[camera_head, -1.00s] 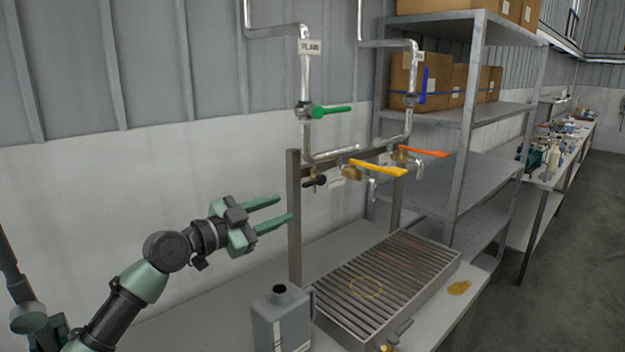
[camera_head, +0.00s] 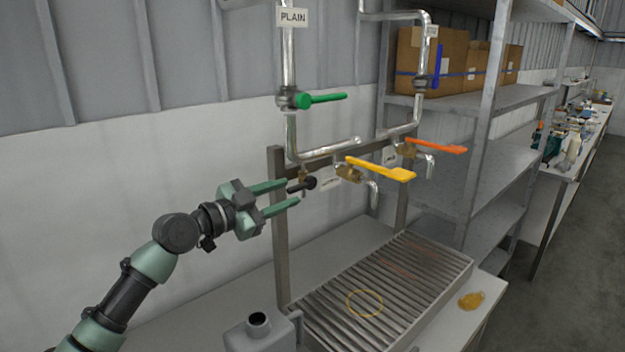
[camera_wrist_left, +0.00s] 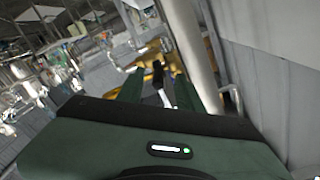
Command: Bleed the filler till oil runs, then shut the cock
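A small cock with a black knob (camera_head: 311,183) sticks out at the left end of the pipework, beside the steel post. My left gripper (camera_head: 293,192) is open, its two green fingers pointing at this knob and close to it. In the left wrist view the black knob (camera_wrist_left: 158,72) appears between the fingertips; contact cannot be told. A yellow lever (camera_head: 380,170) sits on a brass valve with a downturned spout, and an orange lever (camera_head: 435,148) on another behind it. A green lever (camera_head: 322,98) points right on the pipe tagged PLAIN (camera_head: 292,17). No running oil shows.
A slatted drip tray (camera_head: 410,285) with a yellow ring mark (camera_head: 365,304) lies below the spouts. A grey jug (camera_head: 250,335) stands at its left. An amber puddle (camera_head: 471,300) lies right of the tray. Shelves with boxes (camera_head: 440,53) stand behind right.

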